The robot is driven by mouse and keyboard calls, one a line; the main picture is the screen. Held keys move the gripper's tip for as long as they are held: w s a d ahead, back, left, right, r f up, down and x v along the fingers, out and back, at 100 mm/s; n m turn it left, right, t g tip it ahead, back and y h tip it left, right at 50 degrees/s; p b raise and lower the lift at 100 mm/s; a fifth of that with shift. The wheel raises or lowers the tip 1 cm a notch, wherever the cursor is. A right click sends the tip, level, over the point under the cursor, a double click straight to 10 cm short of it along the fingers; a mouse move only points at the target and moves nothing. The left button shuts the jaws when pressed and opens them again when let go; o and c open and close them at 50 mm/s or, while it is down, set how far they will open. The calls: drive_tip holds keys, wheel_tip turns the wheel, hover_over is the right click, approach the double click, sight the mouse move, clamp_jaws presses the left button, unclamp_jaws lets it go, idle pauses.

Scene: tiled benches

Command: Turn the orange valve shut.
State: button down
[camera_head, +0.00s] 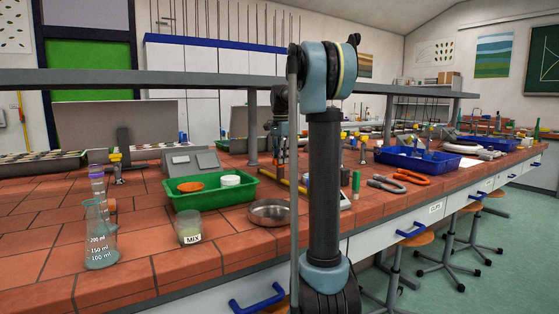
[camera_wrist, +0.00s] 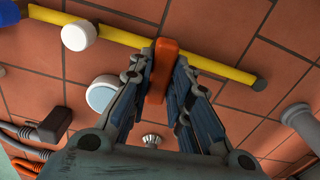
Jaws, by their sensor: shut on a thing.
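The orange valve handle (camera_wrist: 165,52) shows in the wrist view as a bar between my fingers. It lies across the yellow pipe (camera_wrist: 225,69), roughly at a right angle to it. My gripper (camera_wrist: 160,84) is shut on the handle, with a finger against each side. In the head view my gripper (camera_head: 277,152) points down over the bench, beside the yellow pipe (camera_head: 290,182). The valve body under the handle is mostly hidden by my fingers.
A white round fitting (camera_wrist: 76,37) sits near the pipe's left part. A green tray (camera_head: 213,198) with dishes, a metal bowl (camera_head: 268,213), a MIX beaker (camera_head: 188,228) and a flask (camera_head: 101,240) stand left. The shelf rail (camera_head: 200,79) crosses above the bench.

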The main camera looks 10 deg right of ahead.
drive_tip(key=shift+m, duration=0.6)
drive_tip(key=c, duration=1.5)
unclamp_jaws()
drive_tip(key=shift+a, duration=0.1)
drive_tip(key=shift+r, duration=0.1)
wheel_tip(320, 180, up, 12)
drive_tip(key=shift+w+f, duration=0.1)
drive_tip(key=shift+f, duration=0.05)
